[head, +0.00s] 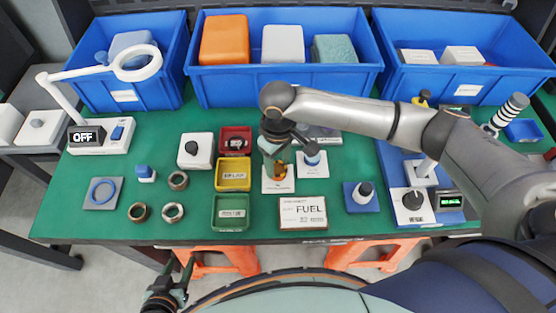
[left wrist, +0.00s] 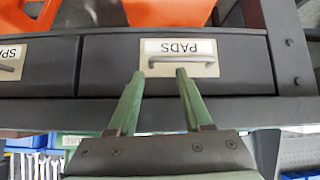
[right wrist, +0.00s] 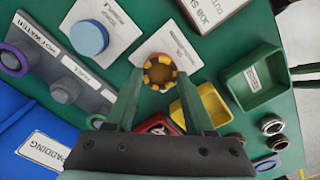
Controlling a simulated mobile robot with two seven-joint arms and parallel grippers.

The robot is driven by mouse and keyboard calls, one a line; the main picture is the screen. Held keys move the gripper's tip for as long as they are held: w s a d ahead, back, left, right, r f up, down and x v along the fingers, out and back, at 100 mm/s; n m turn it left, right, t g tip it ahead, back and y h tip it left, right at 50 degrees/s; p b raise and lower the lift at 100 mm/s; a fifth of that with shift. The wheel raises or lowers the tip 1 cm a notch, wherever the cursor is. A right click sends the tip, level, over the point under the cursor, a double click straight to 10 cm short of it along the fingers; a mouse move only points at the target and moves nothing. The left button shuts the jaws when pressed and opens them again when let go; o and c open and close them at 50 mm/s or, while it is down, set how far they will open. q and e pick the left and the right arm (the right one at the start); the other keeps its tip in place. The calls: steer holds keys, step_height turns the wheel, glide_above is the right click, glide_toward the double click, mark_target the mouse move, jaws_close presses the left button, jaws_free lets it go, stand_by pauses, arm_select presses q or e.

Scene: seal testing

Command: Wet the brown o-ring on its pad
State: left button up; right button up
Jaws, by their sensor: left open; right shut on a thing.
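My right gripper (head: 277,160) is shut on a round brown-and-yellow piece (right wrist: 160,72) with red patches on its rim. It also shows as an amber piece (head: 278,171) in the head view. The piece is over a white labelled card (head: 279,187); I cannot tell whether it touches it. The card also shows in the right wrist view (right wrist: 178,42). I cannot clearly make out a brown o-ring; the held piece and fingers cover the card's middle. My left gripper (left wrist: 158,75) is open and empty, off the table's front edge, facing a drawer marked PADS (left wrist: 180,58).
A blue-topped piece (head: 313,160) stands on a card just right. Red (head: 235,131), yellow (head: 233,188) and green (head: 230,225) trays lie left. A grey pad with a blue ring (head: 103,192) and several metal rings (head: 173,212) lie further left.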

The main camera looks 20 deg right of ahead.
steer(key=shift+s, duration=0.1)
stand_by(0.4)
step_height(320, 180, up, 3)
steer(key=p, duration=0.3)
steer(key=shift+f+p, duration=0.1)
steer(key=shift+p, duration=0.25)
steer(key=shift+r, duration=1.05)
